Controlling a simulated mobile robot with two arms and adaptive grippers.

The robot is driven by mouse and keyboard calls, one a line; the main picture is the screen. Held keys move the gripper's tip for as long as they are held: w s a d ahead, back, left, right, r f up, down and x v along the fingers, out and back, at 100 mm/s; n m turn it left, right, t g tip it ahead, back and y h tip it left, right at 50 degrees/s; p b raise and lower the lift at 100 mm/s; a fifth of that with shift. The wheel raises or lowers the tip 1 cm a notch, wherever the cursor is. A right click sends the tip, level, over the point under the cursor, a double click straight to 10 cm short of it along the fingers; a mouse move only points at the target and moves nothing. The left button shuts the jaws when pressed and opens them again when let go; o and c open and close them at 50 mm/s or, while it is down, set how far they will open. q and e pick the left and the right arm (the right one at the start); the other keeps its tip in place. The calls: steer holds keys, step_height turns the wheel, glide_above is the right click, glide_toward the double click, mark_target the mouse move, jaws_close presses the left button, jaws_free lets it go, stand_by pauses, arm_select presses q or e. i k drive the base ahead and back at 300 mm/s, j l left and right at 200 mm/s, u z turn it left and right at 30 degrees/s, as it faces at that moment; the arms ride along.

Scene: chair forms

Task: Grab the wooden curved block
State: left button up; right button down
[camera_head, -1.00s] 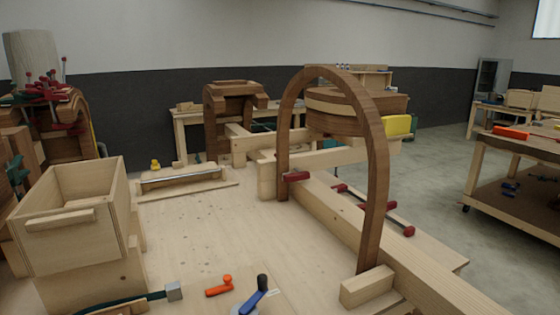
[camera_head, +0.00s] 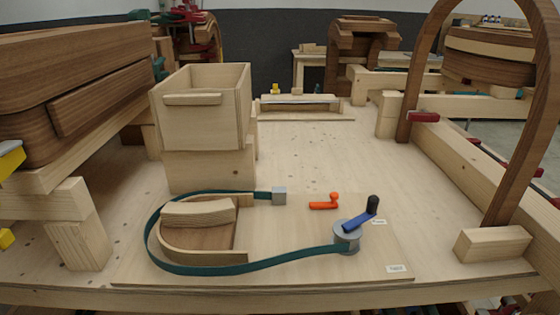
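A light wooden curved block (camera_head: 199,212) lies near the front of the workbench. It rests on a curved wooden form (camera_head: 205,238) with a darker brown middle and a pale rim. A green strap (camera_head: 158,252) loops around the form, apart from the block. The strap runs from a grey metal block (camera_head: 279,196) to a grey round winder (camera_head: 347,237) with a blue and black handle. Neither of my grippers shows in the head view.
A plywood box (camera_head: 203,120) stands behind the form. A large brown wooden form (camera_head: 75,85) is at the left. A tall brown arch (camera_head: 540,130) rises at the right. An orange lever (camera_head: 324,203) lies near the winder. The middle of the bench (camera_head: 325,155) is clear.

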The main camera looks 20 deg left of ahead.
mark_target(184, 215)
steer(key=u, duration=1.25)
